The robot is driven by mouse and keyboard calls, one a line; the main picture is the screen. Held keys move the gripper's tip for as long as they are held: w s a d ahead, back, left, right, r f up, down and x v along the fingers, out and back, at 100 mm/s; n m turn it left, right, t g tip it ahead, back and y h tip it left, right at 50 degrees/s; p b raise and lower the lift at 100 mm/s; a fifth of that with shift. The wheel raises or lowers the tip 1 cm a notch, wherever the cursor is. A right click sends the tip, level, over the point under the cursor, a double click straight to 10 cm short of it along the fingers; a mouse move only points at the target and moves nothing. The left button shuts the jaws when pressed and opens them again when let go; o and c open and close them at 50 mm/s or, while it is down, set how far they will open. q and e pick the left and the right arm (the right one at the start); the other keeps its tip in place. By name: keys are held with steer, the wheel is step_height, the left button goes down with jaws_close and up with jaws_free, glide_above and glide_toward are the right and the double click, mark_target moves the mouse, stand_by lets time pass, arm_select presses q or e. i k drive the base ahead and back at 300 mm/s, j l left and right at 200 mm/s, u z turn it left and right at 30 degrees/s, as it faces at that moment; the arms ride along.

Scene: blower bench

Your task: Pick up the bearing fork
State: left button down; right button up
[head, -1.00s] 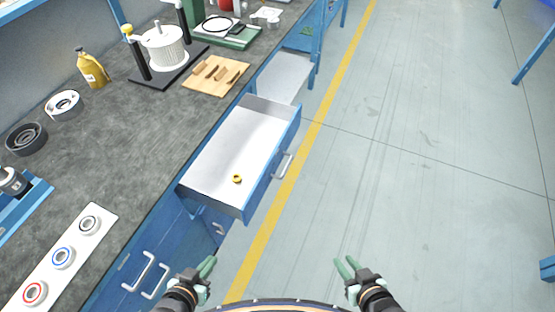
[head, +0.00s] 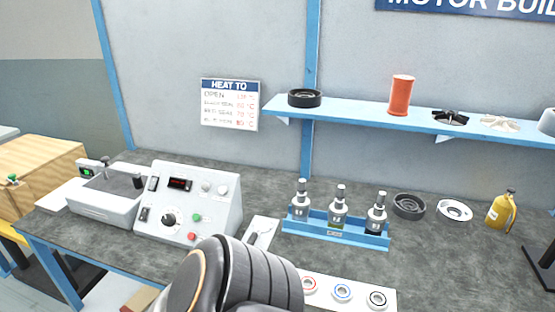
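A small grey tool that looks like the bearing fork (head: 262,231) lies on a white mat between the control box and the blue rack. Its lower end is close behind my arm in this view, so its full shape is hard to make out. A dark grey link of my own arm fills the bottom middle of the head view. Neither of my grippers shows.
A control box (head: 195,203) with a knob and display stands left of the mat. A blue rack (head: 310,223) holding three metal spindles stands to the right. A white strip (head: 327,288) with three ringed bearings lies in front. A shelf (head: 350,117) runs along the wall.

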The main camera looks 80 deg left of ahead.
mark_target(254, 236)
steer(key=u, duration=2.65)
steer(key=i+j+z, duration=0.1)
steer(key=j, duration=0.25)
steer(key=i+j+z, duration=0.15)
steer(key=j, duration=0.2)
steer(key=j+z, duration=0.1)
steer(key=j, duration=0.3)
